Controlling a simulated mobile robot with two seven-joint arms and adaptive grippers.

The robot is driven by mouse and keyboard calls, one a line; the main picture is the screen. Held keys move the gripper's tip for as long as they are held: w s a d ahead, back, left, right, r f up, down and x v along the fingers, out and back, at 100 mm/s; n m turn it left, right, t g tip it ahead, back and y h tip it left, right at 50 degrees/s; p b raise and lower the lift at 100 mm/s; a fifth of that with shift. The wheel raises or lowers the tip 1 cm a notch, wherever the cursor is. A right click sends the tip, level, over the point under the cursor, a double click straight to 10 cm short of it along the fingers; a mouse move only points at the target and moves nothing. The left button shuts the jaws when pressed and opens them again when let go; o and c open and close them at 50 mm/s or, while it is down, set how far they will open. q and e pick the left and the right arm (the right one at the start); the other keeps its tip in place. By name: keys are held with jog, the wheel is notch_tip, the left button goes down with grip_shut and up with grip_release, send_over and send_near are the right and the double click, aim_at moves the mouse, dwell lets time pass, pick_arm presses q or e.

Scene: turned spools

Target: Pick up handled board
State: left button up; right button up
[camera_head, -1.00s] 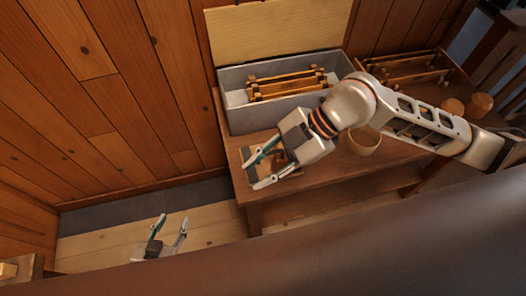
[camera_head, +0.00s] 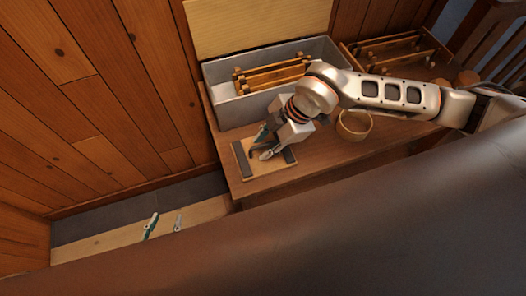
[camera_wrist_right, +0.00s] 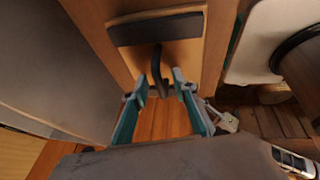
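The handled board (camera_head: 264,168) lies flat on the bench near its left front corner. It is light wood with dark strips at its ends and a dark raised handle (camera_wrist_right: 158,68) in the middle. My left gripper (camera_head: 165,222) is open and empty, away from the bench at lower left.
A round wooden ring (camera_head: 366,133) sits to the right under my right arm. Another rack tray (camera_head: 400,68) is at the back right. The bench front (camera_head: 330,150) is clear.

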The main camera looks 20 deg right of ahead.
jog(key=shift+a+f, duration=0.1)
jog(key=shift+f, duration=0.15)
grip_shut()
jog(key=shift+w+r, duration=0.1)
jog(key=shift+r, duration=0.05)
notch_tip(320, 180, up, 19)
jog(key=p, duration=0.1)
jog(key=w+d+p, duration=0.2)
jog(key=w+d, duration=0.3)
jog(key=w, duration=0.5)
jog(key=w+d+p, duration=0.2)
jog(key=w+d, duration=0.3)
jog(key=w, duration=0.5)
jog(key=shift+w+d+f, duration=0.2)
jog(key=shift+d+f, duration=0.2)
